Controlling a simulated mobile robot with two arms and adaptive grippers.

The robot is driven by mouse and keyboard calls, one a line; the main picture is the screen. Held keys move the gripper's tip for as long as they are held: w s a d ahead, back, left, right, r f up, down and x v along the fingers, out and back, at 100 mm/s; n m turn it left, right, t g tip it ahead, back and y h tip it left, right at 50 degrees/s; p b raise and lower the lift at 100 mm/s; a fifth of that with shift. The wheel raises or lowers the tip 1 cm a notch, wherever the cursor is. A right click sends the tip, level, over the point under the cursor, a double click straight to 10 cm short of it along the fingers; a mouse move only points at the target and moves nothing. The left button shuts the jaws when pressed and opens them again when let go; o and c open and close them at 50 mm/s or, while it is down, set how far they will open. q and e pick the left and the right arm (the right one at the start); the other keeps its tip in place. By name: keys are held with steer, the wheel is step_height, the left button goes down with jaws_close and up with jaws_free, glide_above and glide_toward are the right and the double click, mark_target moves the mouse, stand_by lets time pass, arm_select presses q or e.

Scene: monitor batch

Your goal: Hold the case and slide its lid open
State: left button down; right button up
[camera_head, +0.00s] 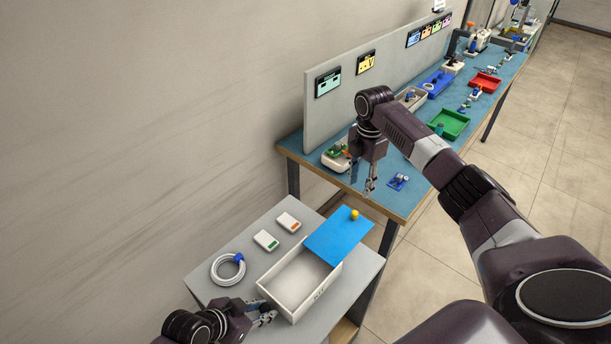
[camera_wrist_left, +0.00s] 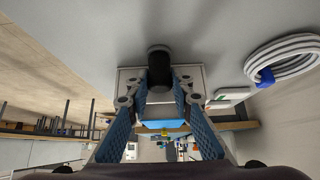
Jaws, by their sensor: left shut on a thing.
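The white case (camera_head: 318,293) lies on the small grey table, its inside mostly bare and empty. Its blue lid (camera_head: 338,236) is slid far out over the back right end and carries a yellow knob (camera_head: 354,214). My left gripper (camera_head: 266,318) is shut on the case at its near left end; the wall between the fingers is hard to see. The lid also shows in the left wrist view (camera_wrist_left: 160,124). My right gripper (camera_head: 363,190) is open and empty, its fingers apart above the knob, not touching it.
A coiled white cable (camera_head: 228,269) with a blue clip and two small white boxes, one marked green (camera_head: 266,240) and one orange (camera_head: 288,222), lie left of the case. A blue-topped bench (camera_head: 405,200) with trays stands behind, against a grey panel (camera_head: 345,100).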

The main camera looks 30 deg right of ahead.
arm_select(q)
steer(key=shift+s+f, duration=0.1)
steer(key=c, duration=1.6)
jaws_free()
